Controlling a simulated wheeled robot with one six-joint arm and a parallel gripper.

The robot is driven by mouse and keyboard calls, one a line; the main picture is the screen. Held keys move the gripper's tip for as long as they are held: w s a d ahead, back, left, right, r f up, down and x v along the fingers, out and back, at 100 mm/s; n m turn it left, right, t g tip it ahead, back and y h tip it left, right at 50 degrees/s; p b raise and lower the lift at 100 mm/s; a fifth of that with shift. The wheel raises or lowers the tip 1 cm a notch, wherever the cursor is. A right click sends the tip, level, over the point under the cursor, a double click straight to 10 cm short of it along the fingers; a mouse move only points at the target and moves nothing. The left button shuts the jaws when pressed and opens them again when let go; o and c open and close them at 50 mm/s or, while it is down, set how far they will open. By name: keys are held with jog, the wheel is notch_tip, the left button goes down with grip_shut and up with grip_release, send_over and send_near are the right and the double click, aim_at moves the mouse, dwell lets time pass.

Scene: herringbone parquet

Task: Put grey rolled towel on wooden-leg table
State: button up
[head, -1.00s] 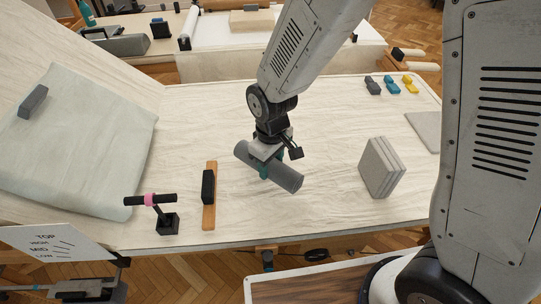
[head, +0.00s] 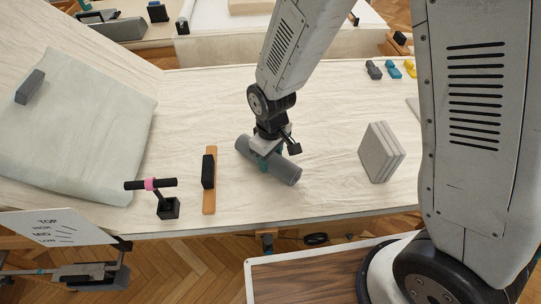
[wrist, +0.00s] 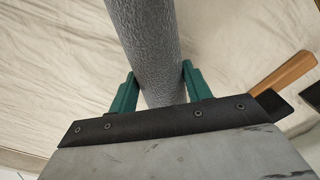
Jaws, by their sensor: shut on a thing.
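The grey rolled towel (head: 285,172) lies slantwise in my gripper (head: 266,162), over the middle of the pale table (head: 320,195). In the head view I cannot tell whether the towel touches the tabletop. In the wrist view, the towel (wrist: 146,35) passes between the green fingers of my gripper (wrist: 158,92), which are shut on its two sides. The towel's far end runs out of the top of the wrist view. The table's legs are hidden, so I cannot tell whether it is the wooden-leg table.
Grey slabs (head: 381,152) stand right of the towel. A wooden strip with a black handle (head: 209,180) and a black stand with a pink ring (head: 166,206) are to the left. Small grey, blue and yellow pieces (head: 392,69) lie at the back right. A pale cloth (head: 90,140) lies far left.

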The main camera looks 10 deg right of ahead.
jog(key=shift+f, duration=0.25)
jog(key=o, duration=1.5)
notch_tip(320, 180, up, 8)
jog(key=shift+f, duration=0.1)
